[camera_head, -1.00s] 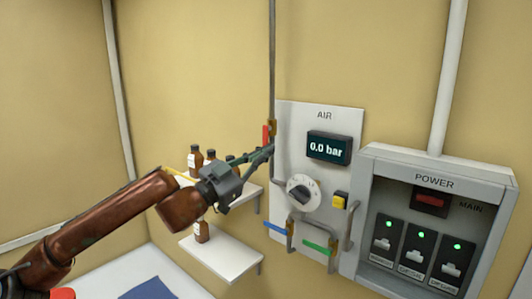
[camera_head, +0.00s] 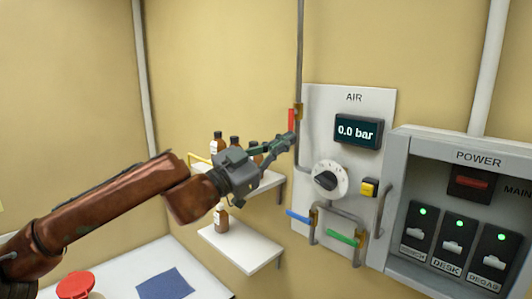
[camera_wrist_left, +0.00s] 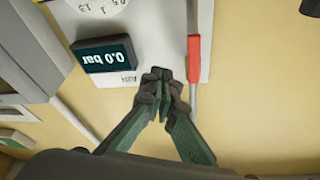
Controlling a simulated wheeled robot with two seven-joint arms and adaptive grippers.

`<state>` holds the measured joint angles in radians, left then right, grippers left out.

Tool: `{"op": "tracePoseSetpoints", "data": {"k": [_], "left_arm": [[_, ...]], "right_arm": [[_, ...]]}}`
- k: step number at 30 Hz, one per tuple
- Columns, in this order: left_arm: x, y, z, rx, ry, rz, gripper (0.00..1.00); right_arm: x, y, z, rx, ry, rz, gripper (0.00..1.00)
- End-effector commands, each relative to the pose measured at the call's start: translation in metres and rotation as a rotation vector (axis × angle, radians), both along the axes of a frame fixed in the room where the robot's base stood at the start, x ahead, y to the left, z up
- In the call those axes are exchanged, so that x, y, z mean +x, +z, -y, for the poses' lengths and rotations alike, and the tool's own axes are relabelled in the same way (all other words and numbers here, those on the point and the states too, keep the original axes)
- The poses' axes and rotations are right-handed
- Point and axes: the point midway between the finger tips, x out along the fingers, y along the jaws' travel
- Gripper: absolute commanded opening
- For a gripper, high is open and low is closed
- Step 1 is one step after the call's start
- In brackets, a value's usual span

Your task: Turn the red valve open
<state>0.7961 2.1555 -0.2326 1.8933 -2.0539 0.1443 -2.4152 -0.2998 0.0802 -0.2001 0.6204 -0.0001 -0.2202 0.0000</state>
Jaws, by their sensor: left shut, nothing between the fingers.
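The red valve handle (camera_head: 292,119) stands upright beside the grey vertical pipe, at the left edge of the AIR panel (camera_head: 318,98). My left gripper (camera_head: 291,139) is shut and empty, with its fingertips just below the red handle in the head view. In the left wrist view the red handle (camera_wrist_left: 194,58) lies to the right of the closed fingertips (camera_wrist_left: 162,76), with a visible gap between them. I cannot tell whether the fingers touch the pipe. The display (camera_head: 358,132) reads 0.0 bar. My right gripper is not in view.
Below the display are a round dial (camera_head: 329,179), a yellow button (camera_head: 369,187), a blue handle (camera_head: 298,215) and a green handle (camera_head: 342,238). The POWER box (camera_head: 398,180) juts out at the right. Shelves (camera_head: 240,250) with brown bottles (camera_head: 222,217) stand behind my left arm.

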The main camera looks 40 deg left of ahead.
Motion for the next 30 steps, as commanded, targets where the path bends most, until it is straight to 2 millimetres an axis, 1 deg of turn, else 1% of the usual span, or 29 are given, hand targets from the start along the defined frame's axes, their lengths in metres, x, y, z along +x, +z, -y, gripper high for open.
{"op": "tracePoseSetpoints", "data": {"k": [1, 9, 15, 21, 30], "left_arm": [[-0.004, -0.003, -0.003, 0.004, 0.006, 0.0, 0.0], [-0.031, 0.0, -0.015, 0.004, 0.004, 0.001, 0.0], [-0.044, 0.0, -0.021, 0.002, 0.001, 0.0, 0.0], [-0.049, 0.0, -0.023, -0.001, -0.001, -0.001, 0.0], [-0.048, 0.0, -0.023, -0.001, -0.001, -0.001, 0.0]], "right_arm": [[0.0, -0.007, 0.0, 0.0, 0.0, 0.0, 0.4], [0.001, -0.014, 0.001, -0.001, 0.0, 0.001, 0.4], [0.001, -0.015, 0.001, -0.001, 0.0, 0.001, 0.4], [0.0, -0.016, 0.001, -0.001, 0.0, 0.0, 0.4], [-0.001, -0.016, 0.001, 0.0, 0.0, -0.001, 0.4]]}}
